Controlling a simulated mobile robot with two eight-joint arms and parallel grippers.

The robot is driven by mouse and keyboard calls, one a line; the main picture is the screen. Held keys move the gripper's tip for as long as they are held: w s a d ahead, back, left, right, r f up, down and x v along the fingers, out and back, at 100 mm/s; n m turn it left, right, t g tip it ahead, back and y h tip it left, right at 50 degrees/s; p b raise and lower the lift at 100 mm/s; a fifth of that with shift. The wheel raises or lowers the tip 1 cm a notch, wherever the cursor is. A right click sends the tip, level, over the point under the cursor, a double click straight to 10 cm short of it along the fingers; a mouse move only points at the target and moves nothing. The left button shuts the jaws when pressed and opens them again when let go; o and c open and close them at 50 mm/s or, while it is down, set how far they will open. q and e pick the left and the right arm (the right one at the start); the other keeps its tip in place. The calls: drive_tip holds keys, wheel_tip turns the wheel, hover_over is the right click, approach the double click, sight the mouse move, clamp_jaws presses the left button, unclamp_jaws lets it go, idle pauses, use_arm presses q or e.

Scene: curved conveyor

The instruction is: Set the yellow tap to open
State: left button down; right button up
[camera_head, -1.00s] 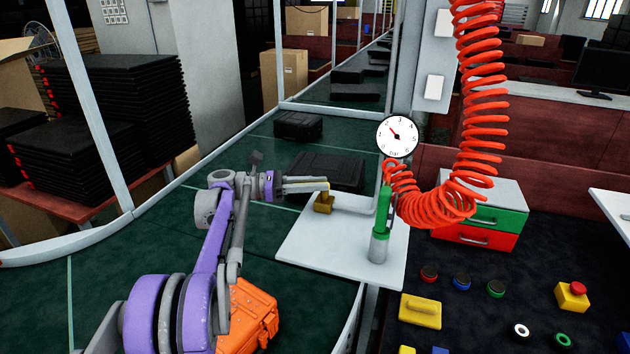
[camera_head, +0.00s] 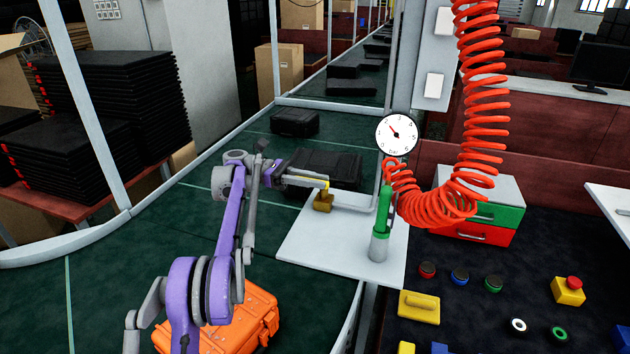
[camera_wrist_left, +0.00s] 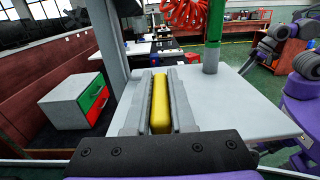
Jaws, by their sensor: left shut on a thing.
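The yellow tap (camera_head: 323,203) sits on the pipe at the left part of the white plate. My left gripper (camera_head: 323,183) reaches it from the left and is shut on its yellow handle. In the left wrist view the handle (camera_wrist_left: 160,103) lies lengthwise between the two grey fingers (camera_wrist_left: 159,110). The fingers hide part of the handle in the head view. The pipe runs right from the tap to a green and grey upright fitting (camera_head: 381,225). The round gauge (camera_head: 397,134) has its red needle pointing to the upper left.
A coiled red hose (camera_head: 470,150) hangs right of the gauge. An orange case (camera_head: 245,325) lies below my left arm, and black cases (camera_head: 325,168) lie on the green conveyor behind the tap. A dark bench with buttons and a yellow block (camera_head: 418,306) is right.

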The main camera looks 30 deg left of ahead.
use_arm(q)
drive_tip(key=c, duration=0.8)
unclamp_jaws()
drive_tip(key=shift+o, duration=0.2)
drive_tip(key=shift+t, duration=0.3)
